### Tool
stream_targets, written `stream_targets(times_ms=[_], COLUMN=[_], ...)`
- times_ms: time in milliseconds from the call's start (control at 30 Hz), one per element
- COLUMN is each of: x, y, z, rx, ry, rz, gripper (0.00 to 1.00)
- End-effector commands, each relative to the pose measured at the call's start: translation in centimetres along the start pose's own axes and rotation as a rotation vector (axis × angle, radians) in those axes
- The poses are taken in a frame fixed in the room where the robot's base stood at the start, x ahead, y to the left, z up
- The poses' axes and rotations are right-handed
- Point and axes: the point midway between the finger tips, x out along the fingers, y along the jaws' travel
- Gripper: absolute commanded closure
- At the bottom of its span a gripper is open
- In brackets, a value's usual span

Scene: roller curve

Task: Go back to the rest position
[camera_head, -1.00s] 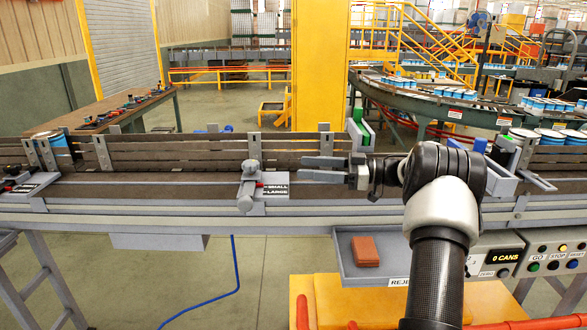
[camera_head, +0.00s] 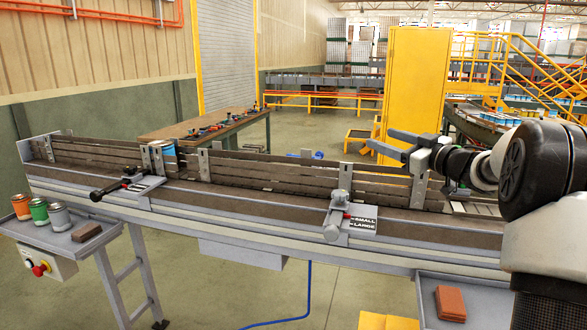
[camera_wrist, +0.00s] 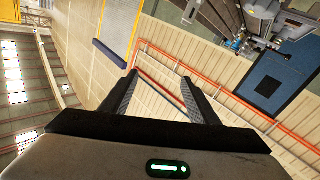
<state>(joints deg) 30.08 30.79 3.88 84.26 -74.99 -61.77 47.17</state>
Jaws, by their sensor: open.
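My gripper (camera_head: 385,144) is at the right of the head view, raised above the far guide rail of the conveyor and pointing left. Its fingers are apart and nothing is between them. My arm fills the right edge of the head view and hides part of the conveyor there.
The conveyor (camera_head: 270,212) runs across the head view, with a clamp lever (camera_head: 125,184) and a SMALL/LARGE stop (camera_head: 338,215) on its near edge. Several cans (camera_head: 40,211) stand on a left side tray. A reddish block (camera_head: 450,303) lies in the right tray.

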Motion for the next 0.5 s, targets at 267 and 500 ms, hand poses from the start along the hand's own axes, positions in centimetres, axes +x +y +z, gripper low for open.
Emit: stream_targets(times_ms=[267, 500], x=[-4.5, -15.9], y=[-2.2, -13.4], z=[-9.6, -6.4], rx=[0.035, 0.277], ry=[-0.223, -0.593], rz=[0.527, 0.685], gripper=[0.45, 0.45])
